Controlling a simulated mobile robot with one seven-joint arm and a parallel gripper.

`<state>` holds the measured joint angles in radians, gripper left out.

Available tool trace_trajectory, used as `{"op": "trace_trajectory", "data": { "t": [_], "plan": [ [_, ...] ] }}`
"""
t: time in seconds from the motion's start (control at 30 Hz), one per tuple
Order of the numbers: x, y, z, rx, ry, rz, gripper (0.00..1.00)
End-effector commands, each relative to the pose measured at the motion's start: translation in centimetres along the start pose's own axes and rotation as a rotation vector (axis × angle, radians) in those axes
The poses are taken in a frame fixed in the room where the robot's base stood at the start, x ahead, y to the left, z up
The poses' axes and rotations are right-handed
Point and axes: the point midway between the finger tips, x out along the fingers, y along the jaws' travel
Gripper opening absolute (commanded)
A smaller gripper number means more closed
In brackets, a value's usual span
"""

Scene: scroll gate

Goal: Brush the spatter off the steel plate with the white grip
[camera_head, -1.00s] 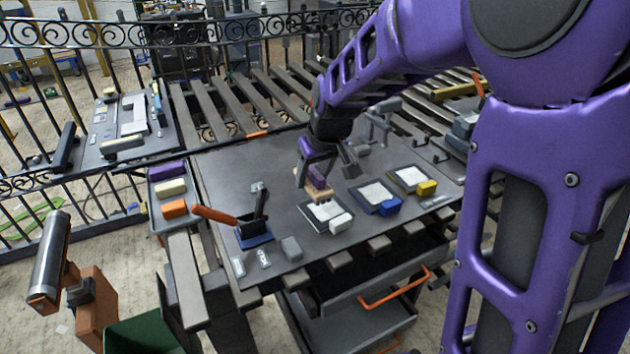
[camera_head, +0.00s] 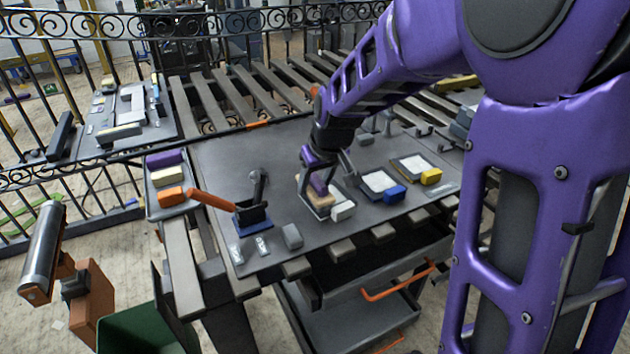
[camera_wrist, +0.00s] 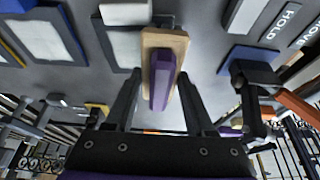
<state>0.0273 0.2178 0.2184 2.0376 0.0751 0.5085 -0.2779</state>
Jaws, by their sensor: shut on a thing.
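The steel plate with the white grip (camera_head: 343,211) is the leftmost of three framed plates on the grey bench. The plate (camera_wrist: 123,47) also shows in the wrist view, with its white grip (camera_wrist: 126,12) at the top. My gripper (camera_head: 321,180) is shut on a brush (camera_wrist: 165,72) with a purple handle and a pale wooden block. The brush is low over the plate and hides part of it. I cannot tell whether the bristles touch. No spatter can be made out on the visible part.
Plates with a blue grip (camera_head: 394,194) and a yellow grip (camera_head: 431,176) lie to the right. A blue-based device with an orange lever (camera_head: 211,199) stands left, near a grey block (camera_head: 292,236). A tray (camera_head: 153,203) of coloured blocks sits at the bench's left edge.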

Motion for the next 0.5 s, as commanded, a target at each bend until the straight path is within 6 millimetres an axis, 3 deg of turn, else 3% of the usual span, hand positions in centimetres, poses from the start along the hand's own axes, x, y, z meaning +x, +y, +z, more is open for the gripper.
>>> {"op": "trace_trajectory", "data": {
  "t": [0.5],
  "plan": [
    [0.03,0.52,-0.03,0.001,0.0,0.001,0.1]
  ]
}}
